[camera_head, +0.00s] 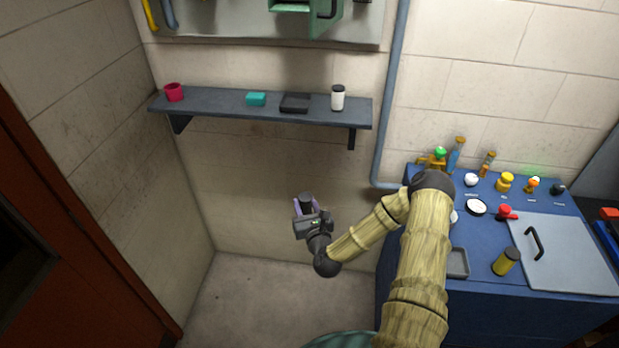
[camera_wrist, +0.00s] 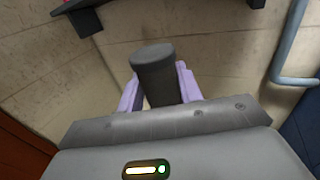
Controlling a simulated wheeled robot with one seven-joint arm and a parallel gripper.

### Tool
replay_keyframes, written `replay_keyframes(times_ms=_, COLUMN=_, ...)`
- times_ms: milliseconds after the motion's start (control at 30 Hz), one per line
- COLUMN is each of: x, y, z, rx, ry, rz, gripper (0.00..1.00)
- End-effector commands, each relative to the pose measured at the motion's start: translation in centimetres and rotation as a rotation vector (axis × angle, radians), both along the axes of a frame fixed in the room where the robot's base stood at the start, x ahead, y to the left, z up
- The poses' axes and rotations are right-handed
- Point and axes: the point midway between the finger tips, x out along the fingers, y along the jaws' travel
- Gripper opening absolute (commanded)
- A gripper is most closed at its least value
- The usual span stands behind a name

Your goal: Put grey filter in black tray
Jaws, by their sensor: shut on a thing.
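My gripper (camera_head: 305,204) is in mid-air below the shelf, left of the blue bench. Its lilac fingers are shut on the grey filter (camera_head: 306,197), a dark grey cylinder. In the wrist view, the grey filter (camera_wrist: 156,75) stands up between the fingers (camera_wrist: 158,88), its round end facing away from my palm. A flat black item (camera_head: 295,103), which looks like the black tray, sits on the wall shelf between a teal block and a white jar. Its inside cannot be made out. A small grey tray (camera_head: 458,263) lies on the bench, partly hidden by my arm.
The wall shelf (camera_head: 220,108) also holds a red cup (camera_head: 173,92), the teal block (camera_head: 256,99) and the white jar (camera_head: 338,97). A pipe (camera_head: 390,95) runs down the wall right of it. The blue bench (camera_head: 485,250) carries several fittings and a yellow cylinder (camera_head: 506,261).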

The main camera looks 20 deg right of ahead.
Motion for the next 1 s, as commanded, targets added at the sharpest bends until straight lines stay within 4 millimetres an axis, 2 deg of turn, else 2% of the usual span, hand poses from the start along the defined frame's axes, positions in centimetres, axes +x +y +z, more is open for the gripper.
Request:
replay_keyframes(times_ms=33, x=-1.1, y=0.6, z=-2.3, rx=0.008, ry=0.007, rz=0.015, gripper=0.12)
replay_keyframes(times_ms=100, x=-2.5, y=1.7, z=-4.4, rx=0.008, ry=0.006, rz=0.034, gripper=0.12)
replay_keyframes(times_ms=233, x=-5.1, y=3.3, z=-6.8, rx=0.008, ry=0.005, rz=0.038, gripper=0.12)
replay_keyframes(times_ms=433, x=-6.8, y=4.1, z=-7.2, rx=0.001, ry=-0.001, rz=0.013, gripper=0.12)
replay_keyframes(times_ms=1000, x=-6.8, y=3.8, z=-7.1, rx=-0.002, ry=-0.001, rz=0.007, gripper=0.12)
